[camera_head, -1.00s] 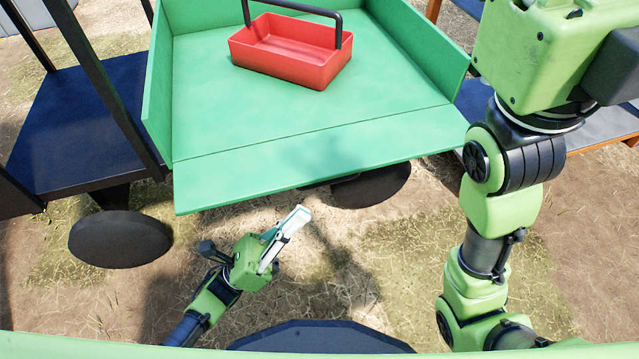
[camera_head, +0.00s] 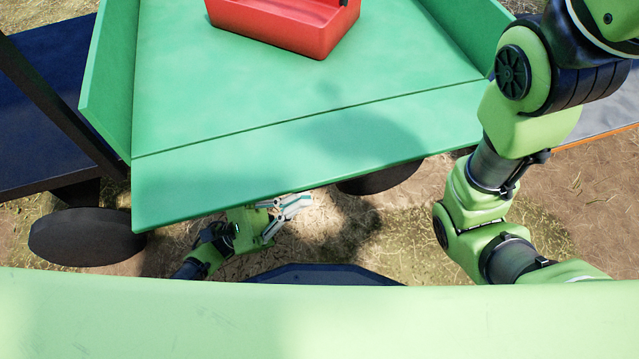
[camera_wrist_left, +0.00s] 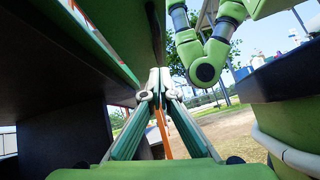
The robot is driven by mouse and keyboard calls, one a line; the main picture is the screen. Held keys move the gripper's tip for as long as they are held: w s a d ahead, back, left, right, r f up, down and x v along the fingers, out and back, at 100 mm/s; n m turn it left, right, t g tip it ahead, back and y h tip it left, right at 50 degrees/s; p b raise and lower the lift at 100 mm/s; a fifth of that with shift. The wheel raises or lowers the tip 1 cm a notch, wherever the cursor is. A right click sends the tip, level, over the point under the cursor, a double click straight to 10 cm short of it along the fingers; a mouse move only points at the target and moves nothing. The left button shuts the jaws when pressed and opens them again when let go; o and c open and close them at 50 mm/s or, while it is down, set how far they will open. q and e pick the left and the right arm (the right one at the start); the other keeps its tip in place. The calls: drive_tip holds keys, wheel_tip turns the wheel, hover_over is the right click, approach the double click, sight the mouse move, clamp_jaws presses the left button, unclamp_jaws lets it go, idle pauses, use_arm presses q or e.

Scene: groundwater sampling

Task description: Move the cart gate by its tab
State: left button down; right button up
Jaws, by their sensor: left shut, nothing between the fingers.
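The green cart (camera_head: 220,90) has its gate (camera_head: 225,175) folded down flat, level with the bed, its free edge towards me. I cannot make out a tab on the gate. My left gripper (camera_head: 298,203) is shut and empty.
A red carrier (camera_head: 300,32) stands on the cart bed. Dark wheels (camera_head: 85,237) sit below the cart. A dark blue platform (camera_head: 45,120) with a post is at the left. Straw-covered ground (camera_head: 370,235) is open in front of the gate.

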use_arm(q)
drive_tip(key=shift+b+x, duration=0.4)
drive_tip(key=shift+x, duration=2.45)
